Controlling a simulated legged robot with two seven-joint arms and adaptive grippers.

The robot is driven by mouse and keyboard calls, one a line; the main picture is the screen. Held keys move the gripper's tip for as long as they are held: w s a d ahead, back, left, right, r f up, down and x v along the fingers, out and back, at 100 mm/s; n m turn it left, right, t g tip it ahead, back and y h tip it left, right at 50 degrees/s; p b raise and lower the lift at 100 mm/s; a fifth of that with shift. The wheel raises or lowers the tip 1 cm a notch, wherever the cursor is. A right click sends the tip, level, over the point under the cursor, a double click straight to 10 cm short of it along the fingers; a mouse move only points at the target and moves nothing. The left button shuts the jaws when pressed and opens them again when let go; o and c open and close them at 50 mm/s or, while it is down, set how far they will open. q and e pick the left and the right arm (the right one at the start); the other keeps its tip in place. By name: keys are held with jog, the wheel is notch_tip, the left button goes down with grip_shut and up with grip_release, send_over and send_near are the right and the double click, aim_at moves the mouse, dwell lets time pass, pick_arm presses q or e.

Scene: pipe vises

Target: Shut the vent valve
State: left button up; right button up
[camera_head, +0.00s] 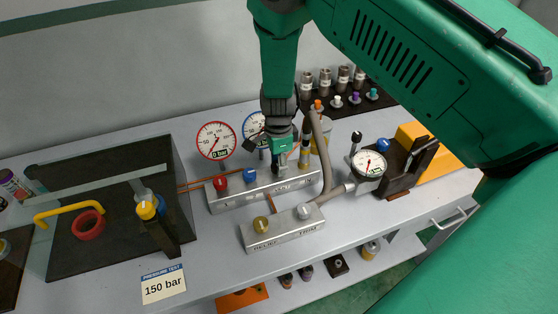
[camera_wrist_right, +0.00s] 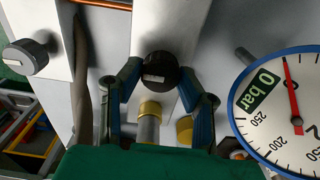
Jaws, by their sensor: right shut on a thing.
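A long metal manifold block (camera_head: 240,194) carries a red knob (camera_head: 220,175), a blue knob (camera_head: 249,174) and a black knob at its right part. The black knob (camera_wrist_right: 160,72) shows in the right wrist view, with a pale bar mark on top; in the head view my gripper hides most of it. My right gripper (camera_head: 281,165) points down over the block. In the wrist view its fingers (camera_wrist_right: 158,82) are shut on the black knob's sides. My left gripper is not in view.
A red-rimmed gauge (camera_head: 216,140) reads 0 bar. A grey hose (camera_head: 323,150) runs close beside my gripper. A 150 bar sign (camera_head: 163,285) is at front left.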

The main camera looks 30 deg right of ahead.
jog(key=shift+w+a+r+m, duration=0.1)
jog(key=shift+w+m, duration=0.05)
jog(key=shift+m, duration=0.4)
jog(key=shift+w+a+m, duration=0.1)
jog(key=shift+m, duration=0.45)
jog(key=o, duration=1.1)
jog(key=shift+c, duration=0.2)
jog(key=shift+o, duration=0.3)
